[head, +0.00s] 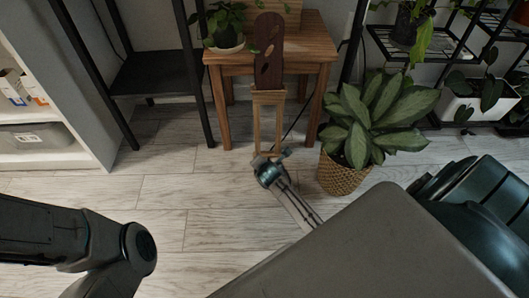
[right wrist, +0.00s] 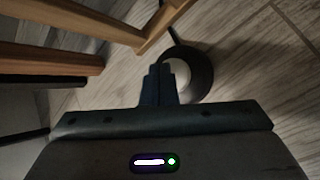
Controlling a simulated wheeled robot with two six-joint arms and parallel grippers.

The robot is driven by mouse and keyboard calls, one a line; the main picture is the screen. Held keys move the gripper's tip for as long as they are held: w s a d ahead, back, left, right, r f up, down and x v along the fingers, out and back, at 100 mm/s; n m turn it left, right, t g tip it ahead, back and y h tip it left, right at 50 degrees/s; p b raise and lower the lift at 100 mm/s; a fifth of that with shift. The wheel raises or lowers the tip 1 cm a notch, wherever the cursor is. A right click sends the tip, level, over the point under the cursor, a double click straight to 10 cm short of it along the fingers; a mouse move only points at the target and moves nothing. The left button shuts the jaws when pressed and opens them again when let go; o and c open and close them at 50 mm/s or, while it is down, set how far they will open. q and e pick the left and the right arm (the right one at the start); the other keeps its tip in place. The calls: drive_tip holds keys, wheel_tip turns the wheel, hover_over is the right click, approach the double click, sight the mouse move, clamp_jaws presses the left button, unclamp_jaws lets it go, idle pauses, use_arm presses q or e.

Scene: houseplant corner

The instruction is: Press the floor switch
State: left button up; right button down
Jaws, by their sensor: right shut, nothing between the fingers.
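The floor switch (right wrist: 205,72) shows in the right wrist view as a dark round shape with a paler middle, flat on the floor, with a dark cord at its upper left. My right gripper (right wrist: 160,72) is shut and empty, its tips over the left edge of the switch in the picture. I cannot tell whether they touch it. In the head view my right gripper (head: 270,157) is low in front of the wooden side table, and I cannot make out the switch there. My left arm comes in at the left, with its gripper out of view.
The wooden side table (head: 310,40) stands behind, with a dark wooden piece (head: 268,50) and a light wooden frame (head: 257,110) at its front. A leafy plant in a woven basket (head: 345,180) stands close on the right. Floor at left (head: 165,190) is clear.

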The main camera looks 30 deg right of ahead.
drive_tip(key=shift+f, duration=0.1)
drive_tip(key=shift+f, duration=0.25)
idle(0.4)
drive_tip(key=shift+r+p, duration=0.5)
drive_tip(key=shift+p, duration=0.7)
drive_tip(key=shift+f, duration=0.1)
